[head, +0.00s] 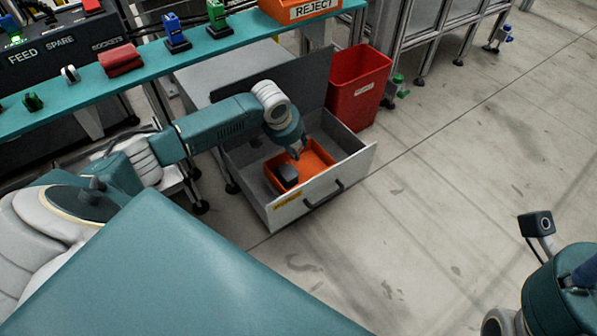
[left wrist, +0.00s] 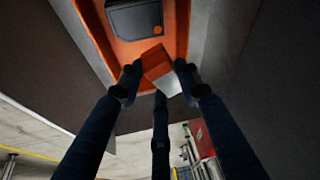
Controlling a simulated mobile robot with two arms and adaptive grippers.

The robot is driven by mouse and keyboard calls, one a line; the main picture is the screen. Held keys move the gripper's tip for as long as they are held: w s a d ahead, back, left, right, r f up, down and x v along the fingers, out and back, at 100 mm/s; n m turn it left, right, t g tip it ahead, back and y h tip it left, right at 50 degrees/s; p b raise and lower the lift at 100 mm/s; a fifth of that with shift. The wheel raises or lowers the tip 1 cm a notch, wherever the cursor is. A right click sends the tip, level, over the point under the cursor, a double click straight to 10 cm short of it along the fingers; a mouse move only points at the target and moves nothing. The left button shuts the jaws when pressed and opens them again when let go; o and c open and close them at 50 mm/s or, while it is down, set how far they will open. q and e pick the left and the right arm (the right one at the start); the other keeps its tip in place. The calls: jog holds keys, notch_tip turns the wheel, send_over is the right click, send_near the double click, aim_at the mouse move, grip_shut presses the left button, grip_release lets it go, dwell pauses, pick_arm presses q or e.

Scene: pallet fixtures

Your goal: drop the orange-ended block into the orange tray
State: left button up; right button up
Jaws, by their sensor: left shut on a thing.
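My left gripper (head: 295,153) is over the open drawer, low above the orange tray (head: 318,156). In the left wrist view its fingers (left wrist: 158,74) are shut on the orange-ended block (left wrist: 168,82), which shows an orange face and a pale grey face. The tray (left wrist: 181,28) lies beyond the block in that view. In the head view the gripper hides the held block. A dark block (head: 287,175) sits in the tray; in the left wrist view this dark block (left wrist: 133,19) has a small orange dot. Only part of my right gripper (head: 584,274) shows at the right edge.
The grey drawer (head: 318,203) stands open, its walls around the tray. A red bin (head: 358,85) stands beside it at the back right. A teal shelf (head: 150,60) with coloured parts and an orange REJECT box (head: 300,10) runs behind.

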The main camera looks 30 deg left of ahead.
pick_arm(q)
jog(key=o, duration=1.3)
jog(key=shift+c, duration=0.2)
jog(key=v, duration=1.2)
